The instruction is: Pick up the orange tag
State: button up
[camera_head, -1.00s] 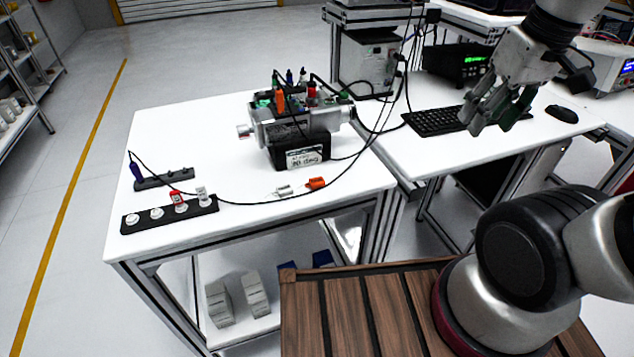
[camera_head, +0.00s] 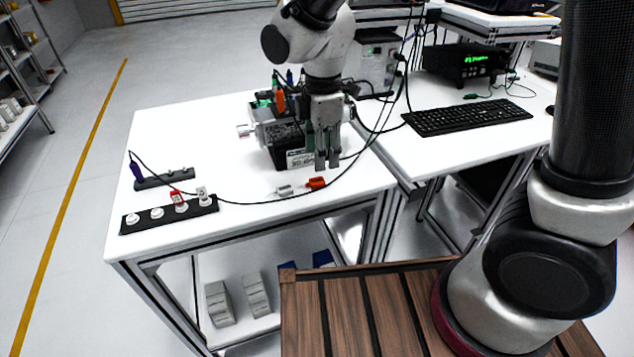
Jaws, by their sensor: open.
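The orange tag (camera_head: 316,183) lies flat on the white table, near its right front edge. A white tag (camera_head: 284,191) lies just left of it. My gripper (camera_head: 327,164) points down a little above and behind the orange tag, in front of the servo unit. Its fingers are open and appear empty, apart from the tag.
A black strip (camera_head: 148,224) with white knobs and red and white tags stands at the table's front left. A smaller dark strip (camera_head: 165,179) lies behind it. A black cable runs across the table close to the orange tag. A keyboard (camera_head: 465,117) is on the right table.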

aim_at(322, 179)
notch_tip(322, 179, down, 7)
jog(key=shift+d+r, duration=0.1)
jog(key=shift+c, duration=0.4)
jog(key=c, duration=0.8)
